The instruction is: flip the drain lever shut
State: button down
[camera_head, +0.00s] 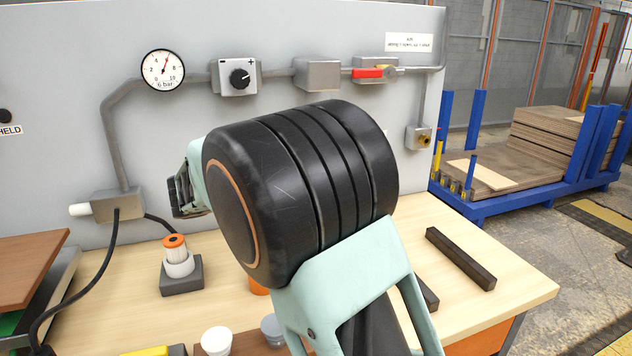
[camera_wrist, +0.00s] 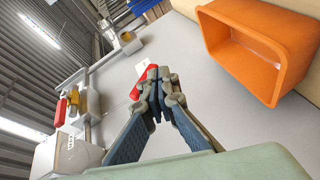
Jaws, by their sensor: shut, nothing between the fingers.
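My gripper (camera_wrist: 160,88) is shut and empty in the wrist view, pointing at the grey panel. A red lever-like piece (camera_wrist: 138,86) with a pale label behind it shows just past the fingertips, partly covered by them. It looks like the drain lever, and I cannot tell whether the fingers touch it. In the head view my arm hides this piece and most of the gripper. A second red lever (camera_head: 368,73) sits level on a brass valve on the upper pipe. It also shows at the left of the wrist view (camera_wrist: 61,112).
A pressure gauge (camera_head: 163,70) and a black knob (camera_head: 239,77) are on the panel (camera_head: 60,90). An orange bin (camera_wrist: 285,85) is close to the gripper's right in the wrist view. A filter-like part (camera_head: 178,258) and a dark bar (camera_head: 460,258) rest on the bench.

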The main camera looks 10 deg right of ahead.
jog(key=shift+d+f+n+t+h+b, duration=0.25)
jog(key=shift+n+t+h+b, duration=0.15)
jog(key=shift+h+b, duration=0.6)
jog(key=shift+d+f+n+t+h+b, duration=0.1)
jog(key=shift+d+n+t+h+b, duration=0.35)
jog(key=shift+b, duration=0.95)
jog(key=shift+w+r+t+h+b, duration=0.1)
jog(key=shift+t+h+b, duration=0.15)
jog(key=shift+b, duration=0.15)
jog(key=shift+a, duration=0.1)
dwell(0.7)
jog(key=v, duration=0.8)
